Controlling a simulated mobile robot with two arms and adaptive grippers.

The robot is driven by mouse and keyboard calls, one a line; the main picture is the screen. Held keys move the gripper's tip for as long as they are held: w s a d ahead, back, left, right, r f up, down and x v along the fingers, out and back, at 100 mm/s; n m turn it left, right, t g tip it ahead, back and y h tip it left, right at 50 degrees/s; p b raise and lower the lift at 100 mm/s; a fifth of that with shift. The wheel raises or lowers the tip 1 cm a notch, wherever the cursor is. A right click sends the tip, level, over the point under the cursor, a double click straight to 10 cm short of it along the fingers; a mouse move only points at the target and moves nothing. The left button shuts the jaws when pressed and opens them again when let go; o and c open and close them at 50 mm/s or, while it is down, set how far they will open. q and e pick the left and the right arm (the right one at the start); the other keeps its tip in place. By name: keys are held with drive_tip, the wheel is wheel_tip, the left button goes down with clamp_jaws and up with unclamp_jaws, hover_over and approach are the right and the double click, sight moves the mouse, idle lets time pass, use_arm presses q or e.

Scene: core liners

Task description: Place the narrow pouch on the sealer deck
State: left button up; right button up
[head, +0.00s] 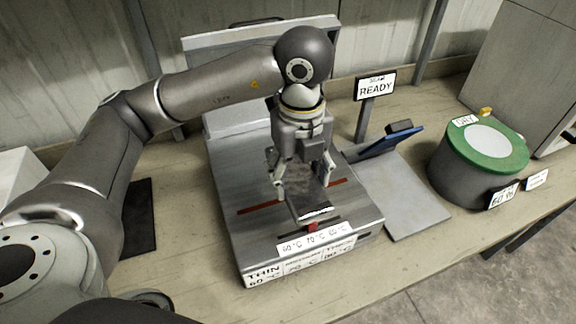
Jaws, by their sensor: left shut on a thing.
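The sealer (228,190) is a wide grey machine on the bench, with a flat deck crossed by a red strip (262,208). My left gripper (303,190) points down over the front middle of this deck. It is shut on a narrow grey pouch (310,208), whose dark lower part with a pale edge shows below and between the fingers. The gripper hides much of the pouch and the deck behind it. I cannot tell whether the pouch touches the deck. My right gripper is not in view.
To the right are a grey plate (407,200), a tilted blue panel (392,141) and a green-topped drum (462,177). A red slider (312,227) sits above the temperature labels (300,262). A dark mat (140,215) lies left.

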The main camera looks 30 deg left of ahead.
use_arm(q)
drive_tip(key=w+a+f+p, duration=0.1)
drive_tip(key=w+a, duration=0.1)
drive_tip(key=w+a+f+p, duration=0.1)
drive_tip(key=w+a, duration=0.1)
drive_tip(key=w+a+f+p, duration=0.1)
drive_tip(key=w+a+f, duration=0.1)
drive_tip(key=w, duration=0.1)
drive_tip(key=w+f, duration=0.1)
drive_tip(key=w+a+f+p, duration=0.1)
drive_tip(key=f, duration=0.2)
drive_tip(key=shift+w+a+f+p, duration=0.15)
drive_tip(key=shift+w+a+p, duration=0.25)
drive_tip(key=shift+w+a+f, duration=0.2)
drive_tip(key=shift+w+f, duration=0.1)
drive_tip(key=shift+f, duration=0.2)
wheel_tip(320, 180, down, 3)
drive_tip(key=shift+w+a+f+p, duration=0.1)
drive_tip(key=shift+a+p, duration=0.05)
drive_tip(key=shift+p, duration=0.4)
drive_tip(key=shift+f, duration=0.2)
drive_tip(key=o, duration=0.6)
drive_tip(key=shift+f, duration=0.15)
drive_tip(key=o, duration=0.5)
